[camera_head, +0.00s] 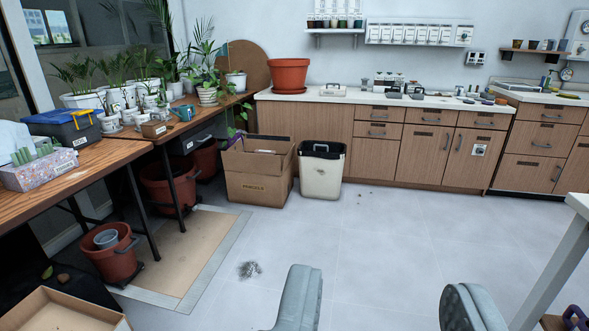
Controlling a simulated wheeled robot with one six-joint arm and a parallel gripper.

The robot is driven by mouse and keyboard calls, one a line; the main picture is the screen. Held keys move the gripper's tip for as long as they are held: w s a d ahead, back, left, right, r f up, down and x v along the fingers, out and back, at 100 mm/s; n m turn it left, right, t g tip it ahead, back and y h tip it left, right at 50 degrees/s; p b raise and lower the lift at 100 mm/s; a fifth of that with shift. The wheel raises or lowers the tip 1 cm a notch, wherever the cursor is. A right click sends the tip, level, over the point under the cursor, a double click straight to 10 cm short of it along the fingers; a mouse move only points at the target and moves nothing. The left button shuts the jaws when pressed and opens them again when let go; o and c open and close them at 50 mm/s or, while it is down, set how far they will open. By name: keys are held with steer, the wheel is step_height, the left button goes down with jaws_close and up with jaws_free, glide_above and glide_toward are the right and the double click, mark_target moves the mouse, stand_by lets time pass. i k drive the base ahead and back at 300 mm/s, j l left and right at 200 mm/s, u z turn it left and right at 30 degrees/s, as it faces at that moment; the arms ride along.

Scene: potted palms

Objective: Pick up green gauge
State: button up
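I cannot make out a green gauge for certain. A small round dial (566,74) stands at the far right above the counter, too small for me to tell its colour. My gripper (385,280) shows as two grey fingers at the bottom of the view, wide apart. Only bare floor shows between them, so it is open and empty, far from the counter.
A long wooden counter (350,146) with drawers runs along the back wall. A white bin (321,176) and a cardboard box (257,172) stand before it. Plant tables (85,162) line the left. A pale table leg (552,262) is close at right.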

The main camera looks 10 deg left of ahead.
mark_target(115, 108)
steer(key=i+l+u, duration=0.2)
steer(key=i, duration=1.5)
steer(key=i+j+u, duration=0.1)
steer(key=i+u, duration=0.7)
steer(key=i+l+u, duration=0.1)
steer(key=i+u, duration=0.85)
steer(key=k+j, duration=0.05)
